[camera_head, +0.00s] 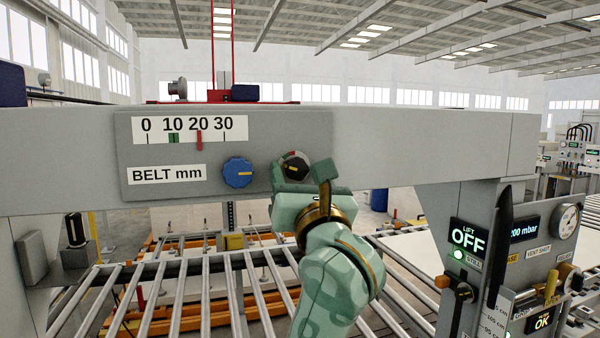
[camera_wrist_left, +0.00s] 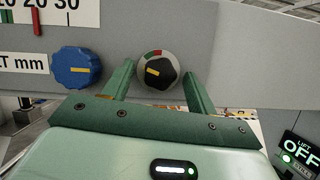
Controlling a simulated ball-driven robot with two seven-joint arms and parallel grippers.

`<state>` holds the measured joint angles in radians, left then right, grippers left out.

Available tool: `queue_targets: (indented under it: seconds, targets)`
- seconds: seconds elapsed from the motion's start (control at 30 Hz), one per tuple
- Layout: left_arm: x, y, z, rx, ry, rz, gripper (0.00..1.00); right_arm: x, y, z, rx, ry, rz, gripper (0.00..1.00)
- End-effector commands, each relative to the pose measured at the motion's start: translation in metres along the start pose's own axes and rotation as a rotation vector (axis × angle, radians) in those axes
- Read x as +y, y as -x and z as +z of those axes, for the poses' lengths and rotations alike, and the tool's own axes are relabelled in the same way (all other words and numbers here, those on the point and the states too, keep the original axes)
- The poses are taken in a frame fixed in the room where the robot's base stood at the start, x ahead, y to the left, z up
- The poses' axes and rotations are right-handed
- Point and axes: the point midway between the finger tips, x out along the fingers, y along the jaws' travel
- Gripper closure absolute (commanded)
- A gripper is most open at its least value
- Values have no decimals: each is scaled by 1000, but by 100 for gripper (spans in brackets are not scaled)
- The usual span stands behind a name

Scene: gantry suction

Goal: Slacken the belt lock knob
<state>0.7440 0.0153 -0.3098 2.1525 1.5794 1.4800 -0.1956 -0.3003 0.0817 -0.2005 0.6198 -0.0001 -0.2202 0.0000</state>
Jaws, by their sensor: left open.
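The belt lock knob seems to be the black knob (camera_head: 295,170) with a yellow mark, under a small red and green arc on the grey beam panel. In the left wrist view the black knob (camera_wrist_left: 163,75) sits between my fingers, its yellow mark lying nearly level. My left gripper (camera_head: 302,178) is open, its green fingers on either side of the knob; they also show in the left wrist view (camera_wrist_left: 158,82). I cannot tell whether they touch it. The fingers and wrist hide part of the knob in the head view. My right gripper is not in view.
A blue knob (camera_head: 238,173) sits just left on the panel (camera_head: 140,150), under a BELT mm scale (camera_head: 190,127) with its red pointer near 20 and a green band near 10. Roller conveyor (camera_head: 190,290) lies below. A control box (camera_head: 530,250) reading LIFT OFF stands at right.

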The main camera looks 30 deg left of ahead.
Motion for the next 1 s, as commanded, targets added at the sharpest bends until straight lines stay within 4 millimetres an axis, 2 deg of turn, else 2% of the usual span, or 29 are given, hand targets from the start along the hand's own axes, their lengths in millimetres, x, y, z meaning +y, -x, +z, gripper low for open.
queue_targets:
  seconds: [0.1, 0.27, 0.57, 1.0]
  targets:
    - [0, 0, 0, 0, 0, 0, 43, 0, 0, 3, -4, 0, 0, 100]
    - [0, 0, 0, 0, 0, 0, 87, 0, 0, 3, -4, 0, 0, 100]
    - [-1, 0, -1, 0, 22, 9, 87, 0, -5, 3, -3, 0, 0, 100]
    - [-4, 2, -4, 0, 269, 111, 87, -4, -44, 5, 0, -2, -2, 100]
